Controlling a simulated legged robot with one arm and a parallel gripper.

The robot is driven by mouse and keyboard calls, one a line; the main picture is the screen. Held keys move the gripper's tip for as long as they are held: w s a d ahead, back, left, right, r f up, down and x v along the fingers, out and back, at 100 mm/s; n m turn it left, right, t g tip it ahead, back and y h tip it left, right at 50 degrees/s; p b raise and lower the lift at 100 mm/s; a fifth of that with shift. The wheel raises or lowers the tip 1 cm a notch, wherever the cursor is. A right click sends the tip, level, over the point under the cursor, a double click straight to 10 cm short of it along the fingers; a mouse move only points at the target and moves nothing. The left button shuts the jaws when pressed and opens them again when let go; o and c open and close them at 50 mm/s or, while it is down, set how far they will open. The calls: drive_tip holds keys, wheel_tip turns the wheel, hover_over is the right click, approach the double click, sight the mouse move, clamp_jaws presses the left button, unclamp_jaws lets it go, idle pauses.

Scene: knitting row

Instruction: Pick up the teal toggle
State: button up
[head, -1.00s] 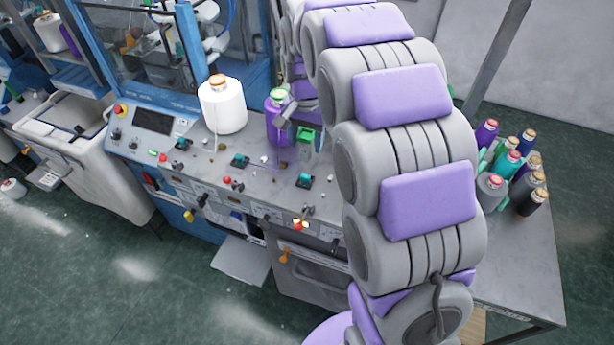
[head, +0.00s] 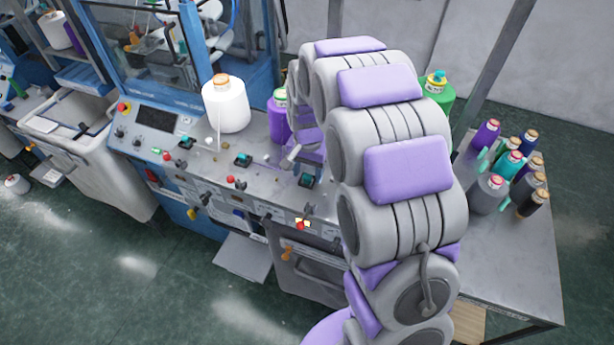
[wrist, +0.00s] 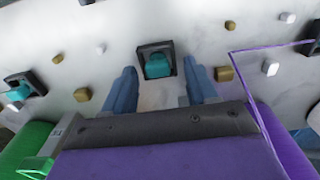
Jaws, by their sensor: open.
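In the wrist view a teal toggle (wrist: 157,66) sits in a dark square base on the grey panel. My gripper (wrist: 160,72) is open, with one blue-grey finger on each side of the picture line to the toggle. Nothing is between the fingers that I can see held. Other teal toggles show at the left (wrist: 18,91) and the right edge (wrist: 316,46). In the head view, teal toggles stand along the panel at left (head: 182,143), middle (head: 242,160) and right (head: 306,180). My arm largely hides the gripper there, so I cannot tell which toggle matches.
A white yarn cone (head: 226,104) and a purple cone (head: 279,118) stand behind the panel toggles. A green cone (head: 437,92) and several small spools (head: 488,194) are at right. Small brass and white knobs (wrist: 224,73) surround the toggle. A green thing (wrist: 25,148) is at lower left.

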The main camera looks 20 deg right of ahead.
sight(307, 174)
drive_tip(key=c, duration=0.9)
drive_tip(key=shift+r, duration=0.15)
drive_tip(key=shift+r, duration=0.85)
drive_tip(key=shift+r+b, duration=0.35)
drive_tip(key=shift+r, duration=0.55)
drive_tip(key=s, duration=0.5)
drive_tip(key=s+r+b, duration=0.1)
drive_tip(key=s, duration=1)
drive_tip(key=shift+r, duration=0.15)
